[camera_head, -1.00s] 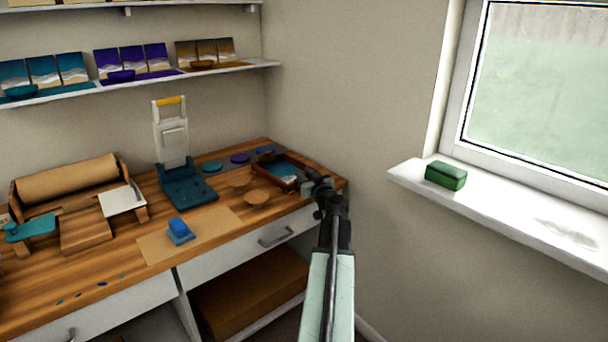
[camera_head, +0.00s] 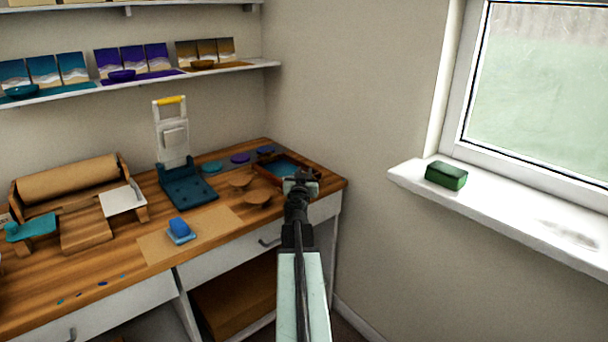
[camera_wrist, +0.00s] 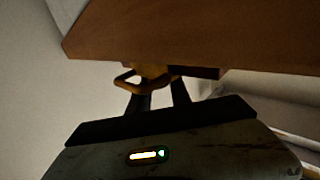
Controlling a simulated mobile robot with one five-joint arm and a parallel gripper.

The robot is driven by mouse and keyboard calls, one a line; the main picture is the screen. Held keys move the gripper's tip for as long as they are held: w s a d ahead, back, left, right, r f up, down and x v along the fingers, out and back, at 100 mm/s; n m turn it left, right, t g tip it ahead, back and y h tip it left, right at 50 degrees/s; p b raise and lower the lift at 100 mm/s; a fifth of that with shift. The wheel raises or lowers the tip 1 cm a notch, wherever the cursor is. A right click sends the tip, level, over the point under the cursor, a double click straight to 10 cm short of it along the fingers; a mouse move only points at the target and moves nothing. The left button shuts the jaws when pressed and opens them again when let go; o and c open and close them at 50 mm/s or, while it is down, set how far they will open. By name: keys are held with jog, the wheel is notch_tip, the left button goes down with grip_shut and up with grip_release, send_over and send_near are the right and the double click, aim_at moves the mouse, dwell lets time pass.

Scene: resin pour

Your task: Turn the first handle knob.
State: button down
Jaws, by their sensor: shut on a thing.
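My gripper (camera_head: 300,180) is at the front right part of the bench, at the near side of a red-brown tray (camera_head: 262,170) with a blue surface inside. In the wrist view my gripper's two dark fingers (camera_wrist: 160,96) reach up to a brass-coloured knob (camera_wrist: 150,71) with a small loop at its left. They are shut on this knob, just below a brown wooden surface (camera_wrist: 190,35). In the head view my gripper and arm hide the knob and part of the tray's near side.
Two round wooden pieces (camera_head: 257,200) lie left of the tray. A teal press (camera_head: 187,186) stands further left, with a blue block (camera_head: 179,228) in front. A green box (camera_head: 446,175) sits on the windowsill (camera_head: 500,215). The floor right of the bench looks clear.

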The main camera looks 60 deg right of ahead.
dwell(0.4)
jog(key=c, duration=1.2)
grip_release()
jog(key=shift+o, duration=0.2)
